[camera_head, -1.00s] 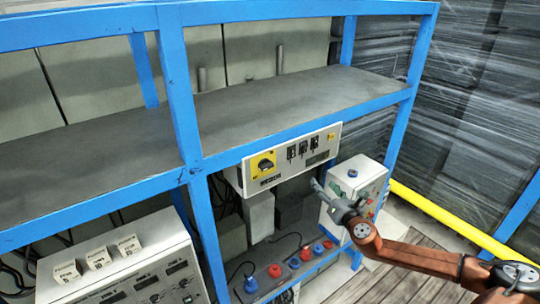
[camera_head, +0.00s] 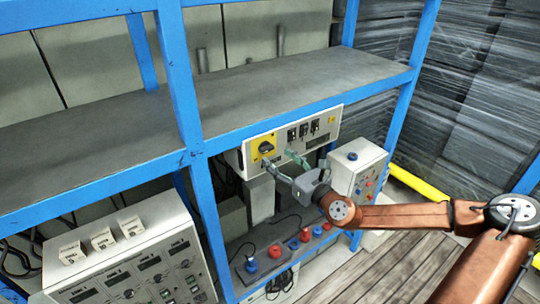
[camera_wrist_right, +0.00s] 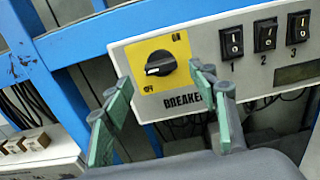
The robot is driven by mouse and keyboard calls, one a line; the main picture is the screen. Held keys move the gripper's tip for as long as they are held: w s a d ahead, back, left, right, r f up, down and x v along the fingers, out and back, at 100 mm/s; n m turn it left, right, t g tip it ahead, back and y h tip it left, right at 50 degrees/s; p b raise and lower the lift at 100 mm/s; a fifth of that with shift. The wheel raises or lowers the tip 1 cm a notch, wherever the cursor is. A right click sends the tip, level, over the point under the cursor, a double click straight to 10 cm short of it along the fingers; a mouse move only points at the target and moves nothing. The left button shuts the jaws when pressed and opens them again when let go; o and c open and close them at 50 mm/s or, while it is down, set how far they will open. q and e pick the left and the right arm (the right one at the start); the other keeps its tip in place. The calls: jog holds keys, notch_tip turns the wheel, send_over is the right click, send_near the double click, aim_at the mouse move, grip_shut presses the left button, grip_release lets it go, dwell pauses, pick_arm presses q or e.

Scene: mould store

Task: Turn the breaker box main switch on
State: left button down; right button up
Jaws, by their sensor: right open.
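The breaker box (camera_head: 295,138) is a light panel fixed under the blue shelf edge. Its main switch is a black rotary knob (camera_head: 266,147) on a yellow plate, also clear in the right wrist view (camera_wrist_right: 161,63). The plate reads ON at upper right and OFF at lower left. The knob's white mark points left, nearer the OFF label. My right gripper (camera_head: 277,160) is open and empty, just in front of and below the knob. In the wrist view its green-padded fingers (camera_wrist_right: 162,84) stand apart on either side below the knob, not visibly touching it. My left gripper is out of view.
Three black rocker switches (camera_wrist_right: 265,38) sit right of the knob. A blue shelf frame (camera_head: 190,100) surrounds the box. A white control box (camera_head: 357,160) stands right of my gripper, a console (camera_head: 130,260) at lower left. Red and blue sockets (camera_head: 277,252) lie below.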

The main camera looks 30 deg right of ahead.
aim_at(269, 150)
jog(key=shift+w+d+b, duration=0.15)
jog(key=shift+w+b, duration=0.5)
jog(key=shift+w, duration=0.15)
jog(key=shift+w+a+b, duration=0.3)
jog(key=shift+w+b, duration=0.25)
jog(key=shift+w, duration=0.05)
jog(key=shift+w+d+r+p, duration=0.1)
jog(key=shift+w+r+p, duration=0.2)
jog(key=shift+p, duration=0.2)
jog(key=shift+w+f+p, duration=0.1)
jog(key=shift+w+p, duration=0.25)
jog(key=shift+w, duration=0.3)
jog(key=shift+w+f, duration=0.15)
jog(key=shift+w, duration=0.2)
jog(key=shift+c, duration=0.3)
jog(key=c, duration=1.1)
